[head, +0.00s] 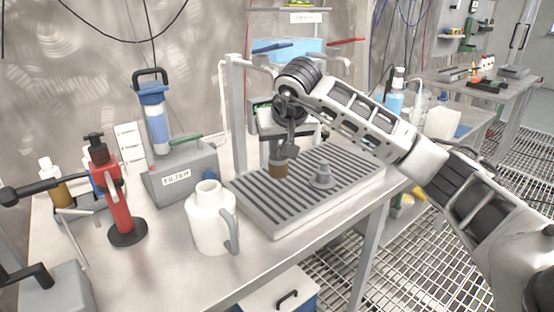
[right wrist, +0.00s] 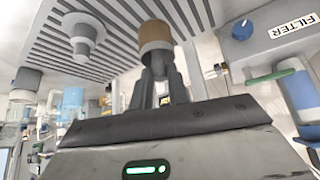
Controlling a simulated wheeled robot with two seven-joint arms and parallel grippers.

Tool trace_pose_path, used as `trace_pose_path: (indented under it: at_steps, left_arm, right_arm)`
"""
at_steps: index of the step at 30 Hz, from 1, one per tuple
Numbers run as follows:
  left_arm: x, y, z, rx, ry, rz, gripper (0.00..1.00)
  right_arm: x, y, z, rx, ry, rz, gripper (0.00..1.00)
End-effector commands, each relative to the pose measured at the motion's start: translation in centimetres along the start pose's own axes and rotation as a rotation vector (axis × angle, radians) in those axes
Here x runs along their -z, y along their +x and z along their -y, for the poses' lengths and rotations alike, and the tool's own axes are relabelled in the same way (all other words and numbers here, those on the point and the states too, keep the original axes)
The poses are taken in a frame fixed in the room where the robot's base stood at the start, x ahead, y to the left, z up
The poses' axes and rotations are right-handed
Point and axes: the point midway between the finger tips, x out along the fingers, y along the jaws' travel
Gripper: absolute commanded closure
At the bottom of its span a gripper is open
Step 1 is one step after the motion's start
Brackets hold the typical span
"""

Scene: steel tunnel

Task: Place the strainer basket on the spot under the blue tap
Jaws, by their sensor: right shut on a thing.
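The strainer basket appears to be the small brown cylinder (head: 278,170) in my right gripper (head: 280,158). The right wrist view shows the basket (right wrist: 154,34) between the shut fingers (right wrist: 157,72). It is over the left back part of the slatted grey drain tray (head: 262,208); I cannot tell whether it touches the slats. The blue tap's lever (head: 272,47) shows above and behind, left of the red lever (head: 346,41). My right arm and gripper hide much of the area below the taps. My left gripper is not in view.
A stepped grey piece (head: 322,175) stands on the tray, right of the basket. A white jug (head: 209,222) stands at the tray's front left. The grey filter unit (head: 180,178) and red pump bottle (head: 106,190) are further left. The tray's front slats are clear.

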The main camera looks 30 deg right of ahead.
Motion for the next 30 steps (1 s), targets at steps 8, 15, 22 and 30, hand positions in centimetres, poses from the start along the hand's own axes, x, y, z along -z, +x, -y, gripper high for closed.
trace_pose_path:
  at_steps: [8, 15, 22, 30]
  left_arm:
    - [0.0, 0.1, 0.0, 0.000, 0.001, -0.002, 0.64]
    - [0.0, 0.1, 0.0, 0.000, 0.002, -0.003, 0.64]
    - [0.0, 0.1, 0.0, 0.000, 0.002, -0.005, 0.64]
    - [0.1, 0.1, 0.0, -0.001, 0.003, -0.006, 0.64]
  right_arm:
    - [-1.9, 3.1, 0.7, 0.000, -0.001, 0.003, 1.00]
    - [-2.0, 3.3, 0.7, 0.001, -0.001, 0.001, 1.00]
    - [-2.1, 3.5, 0.6, 0.000, -0.001, 0.001, 0.67]
    - [-2.1, 3.5, 0.6, 0.000, -0.001, 0.002, 0.61]
